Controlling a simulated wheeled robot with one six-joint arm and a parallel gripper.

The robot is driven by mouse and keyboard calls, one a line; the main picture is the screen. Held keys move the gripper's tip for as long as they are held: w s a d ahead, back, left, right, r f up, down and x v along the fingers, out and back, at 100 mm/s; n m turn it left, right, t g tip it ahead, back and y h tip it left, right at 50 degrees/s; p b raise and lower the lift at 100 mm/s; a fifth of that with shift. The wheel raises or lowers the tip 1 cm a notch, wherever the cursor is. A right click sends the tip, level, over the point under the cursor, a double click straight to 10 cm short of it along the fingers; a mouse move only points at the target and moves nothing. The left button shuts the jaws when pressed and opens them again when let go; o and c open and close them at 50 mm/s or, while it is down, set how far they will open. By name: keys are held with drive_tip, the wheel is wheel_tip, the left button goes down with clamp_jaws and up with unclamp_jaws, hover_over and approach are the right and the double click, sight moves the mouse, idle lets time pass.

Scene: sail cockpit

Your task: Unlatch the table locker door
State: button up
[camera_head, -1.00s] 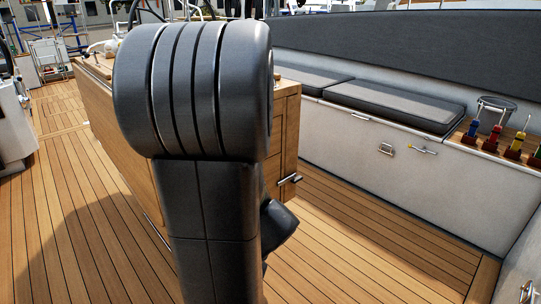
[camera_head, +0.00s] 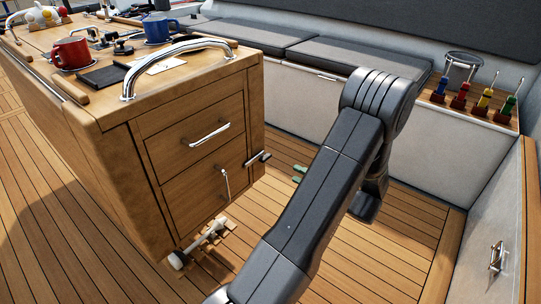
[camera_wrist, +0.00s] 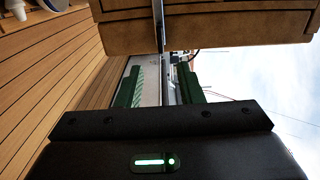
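The wooden table's end face holds an upper front with a horizontal handle (camera_head: 210,134) and a lower locker door (camera_head: 205,190) with a slim upright handle (camera_head: 226,186). Both fronts look closed. A small metal latch lever (camera_head: 258,158) sticks out at the right edge, beside the lower door. My gripper's green fingertips (camera_head: 299,173) show just right of the latch, apart from it; my arm hides the rest. In the wrist view my gripper (camera_wrist: 162,85) is open, its green fingers spread. A thin metal bar (camera_wrist: 158,25) shows ahead, in line with the gap; contact cannot be told.
A curved grab rail (camera_head: 175,62), a red mug (camera_head: 72,52) and a blue mug (camera_head: 157,28) are on the tabletop. A cushioned bench (camera_head: 350,75) and a rack of colored-handled tools (camera_head: 475,103) stand beyond. Deck between table and bench is clear.

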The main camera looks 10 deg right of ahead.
sight(266, 158)
drive_tip(key=b+x, duration=0.2)
drive_tip(key=x, duration=1.1)
drive_tip(key=shift+w+a, duration=0.2)
drive_tip(key=shift+a, duration=0.05)
clamp_jaws()
